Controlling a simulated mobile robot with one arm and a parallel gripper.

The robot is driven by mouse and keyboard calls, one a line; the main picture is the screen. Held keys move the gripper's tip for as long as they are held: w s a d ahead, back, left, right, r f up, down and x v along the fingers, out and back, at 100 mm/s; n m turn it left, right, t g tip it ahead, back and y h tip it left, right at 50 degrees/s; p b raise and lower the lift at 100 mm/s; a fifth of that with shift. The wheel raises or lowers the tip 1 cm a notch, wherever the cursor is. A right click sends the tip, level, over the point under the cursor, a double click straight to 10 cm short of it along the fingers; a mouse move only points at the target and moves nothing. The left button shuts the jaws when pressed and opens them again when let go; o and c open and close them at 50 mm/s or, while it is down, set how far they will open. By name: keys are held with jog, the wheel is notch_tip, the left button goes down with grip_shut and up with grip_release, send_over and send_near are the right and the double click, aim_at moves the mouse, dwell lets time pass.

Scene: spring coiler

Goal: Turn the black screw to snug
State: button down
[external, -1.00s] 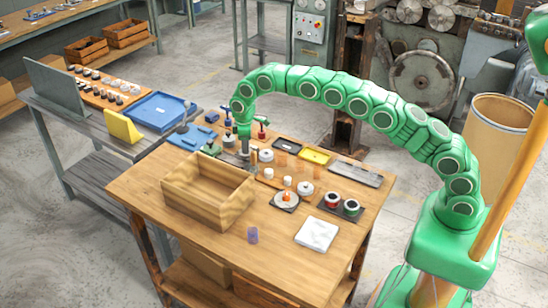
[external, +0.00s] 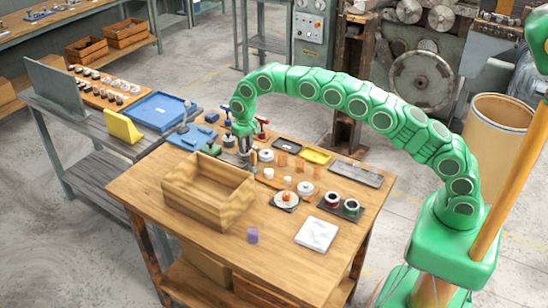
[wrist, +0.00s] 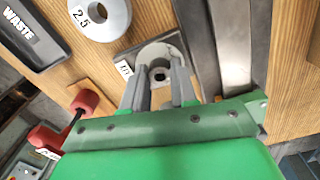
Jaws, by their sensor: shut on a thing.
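The black screw (wrist: 160,74) shows in the wrist view as a small dark head in the middle of a pale round part. My gripper (wrist: 160,80) has one grey finger on each side of it, and its jaws are closed on it. The contact itself is partly hidden by the fingers. In the external view my gripper (external: 246,152) points down at the wooden table (external: 270,262), just behind the open wooden box, and the screw is too small to make out there.
A round weight marked 2.5 (wrist: 98,16) and a black WASTE tray (wrist: 38,32) lie close by. Grey metal bars (wrist: 232,45) run to the right, and a red-ended handle (wrist: 84,102) is at left. The wooden box (external: 207,190) stands in front. The table's front is mostly clear.

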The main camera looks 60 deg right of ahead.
jog(key=shift+m, duration=0.5)
jog(key=c, duration=0.9)
grip_release()
jog(key=shift+r, duration=0.1)
notch_tip(320, 180, up, 8)
jog(key=shift+f, duration=0.2)
